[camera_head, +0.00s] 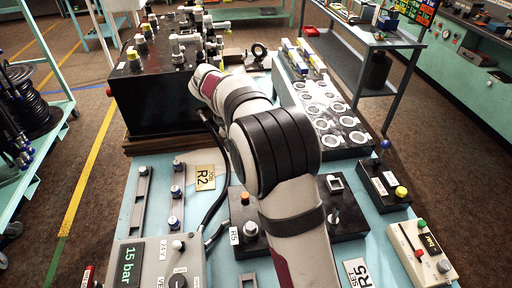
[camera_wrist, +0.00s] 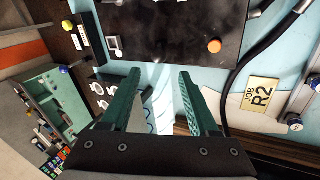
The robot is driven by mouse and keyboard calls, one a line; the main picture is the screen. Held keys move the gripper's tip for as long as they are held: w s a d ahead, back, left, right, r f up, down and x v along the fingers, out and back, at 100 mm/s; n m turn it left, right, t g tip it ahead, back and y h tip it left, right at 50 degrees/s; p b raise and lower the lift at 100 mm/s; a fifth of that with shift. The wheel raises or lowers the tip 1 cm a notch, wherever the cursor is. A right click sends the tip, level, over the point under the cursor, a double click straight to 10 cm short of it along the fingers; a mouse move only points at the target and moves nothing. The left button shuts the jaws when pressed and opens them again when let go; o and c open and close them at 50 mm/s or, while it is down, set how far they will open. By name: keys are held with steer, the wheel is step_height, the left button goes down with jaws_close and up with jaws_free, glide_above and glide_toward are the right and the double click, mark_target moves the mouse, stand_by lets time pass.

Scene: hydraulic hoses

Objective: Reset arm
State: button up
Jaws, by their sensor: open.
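My arm reaches away from the camera over the light blue bench (camera_head: 150,225) in the head view. Its gripper end is hidden behind the arm there. In the wrist view my gripper (camera_wrist: 154,75) shows two green fingers spread wide apart with nothing between them. Beyond the fingertips is a black block (camera_wrist: 170,35) with an orange knob (camera_wrist: 214,46). It looks apart from the fingers.
A black box with fittings (camera_head: 155,100) stands at the back left. A tray of round white rings (camera_head: 325,105) is at the back right. A yellow R2 plate (camera_head: 205,177), a 15 bar gauge box (camera_head: 150,262) and a dark hose (camera_head: 217,190) lie near the arm.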

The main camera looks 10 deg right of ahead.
steer(key=v, duration=0.2)
steer(key=shift+a+r, duration=0.15)
steer(key=shift+r, duration=0.15)
steer(key=s+d+r+m+y, duration=0.1)
steer(key=s+r+y, duration=0.1)
steer(key=s, duration=0.6)
steer(key=s+d+r+y, duration=0.1)
steer(key=s+r+y, duration=0.1)
steer(key=s, duration=0.7)
steer(key=s+a+f+m+y, duration=0.1)
steer(key=s+f, duration=0.1)
steer(key=s, duration=0.6)
steer(key=s+a+f+m+y, duration=0.1)
steer(key=s+a+f+y, duration=0.1)
steer(key=s, duration=0.6)
steer(key=shift+a+f, duration=0.2)
steer(key=shift+f, duration=0.35)
